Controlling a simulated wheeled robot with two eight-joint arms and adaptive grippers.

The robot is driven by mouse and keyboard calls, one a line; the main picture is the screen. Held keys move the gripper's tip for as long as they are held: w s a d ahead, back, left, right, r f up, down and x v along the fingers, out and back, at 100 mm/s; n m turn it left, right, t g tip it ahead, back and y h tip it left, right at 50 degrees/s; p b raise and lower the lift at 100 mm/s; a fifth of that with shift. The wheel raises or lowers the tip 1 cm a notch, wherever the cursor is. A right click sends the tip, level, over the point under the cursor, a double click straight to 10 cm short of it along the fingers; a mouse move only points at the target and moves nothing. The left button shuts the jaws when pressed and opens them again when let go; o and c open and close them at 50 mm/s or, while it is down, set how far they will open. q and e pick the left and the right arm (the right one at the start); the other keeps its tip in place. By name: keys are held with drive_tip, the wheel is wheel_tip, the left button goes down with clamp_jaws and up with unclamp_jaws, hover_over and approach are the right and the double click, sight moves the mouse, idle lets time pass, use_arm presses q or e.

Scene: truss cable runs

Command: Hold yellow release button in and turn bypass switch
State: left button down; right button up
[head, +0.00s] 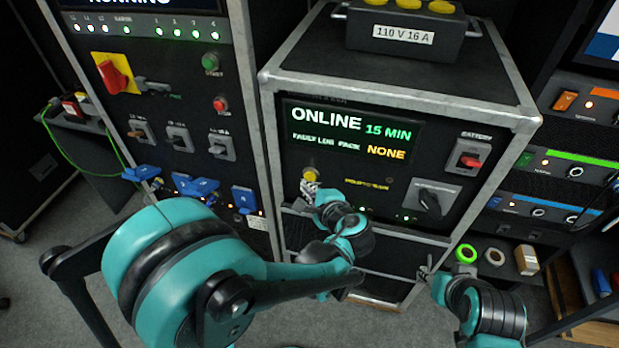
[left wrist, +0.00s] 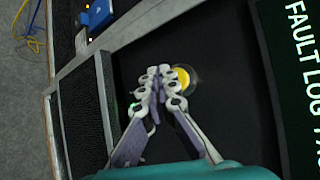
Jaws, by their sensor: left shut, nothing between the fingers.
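The yellow release button (head: 309,174) is on the black front panel below the ONLINE display. It also shows in the left wrist view (left wrist: 183,77), partly hidden by my fingers. My left gripper (head: 309,187) is shut and empty, its tips at the button's lower edge in the head view. I cannot tell whether they touch or press it. The bypass switch (head: 430,202) is a black rotary knob on a grey plate at the panel's right, its handle tilted. My right gripper (head: 427,266) is below and apart from the switch; its finger opening is unclear.
A red battery switch (head: 469,160) is above the bypass switch. The tall cabinet at left has blue connectors (head: 196,187) and a red-yellow switch (head: 114,76). A green tape roll (head: 466,253) lies on a shelf at right. Metal edges frame the panel.

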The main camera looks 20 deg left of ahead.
use_arm(q)
drive_tip(key=shift+w, duration=0.2)
drive_tip(key=shift+w, duration=0.25)
drive_tip(key=shift+w, duration=0.45)
idle(0.7)
idle(0.4)
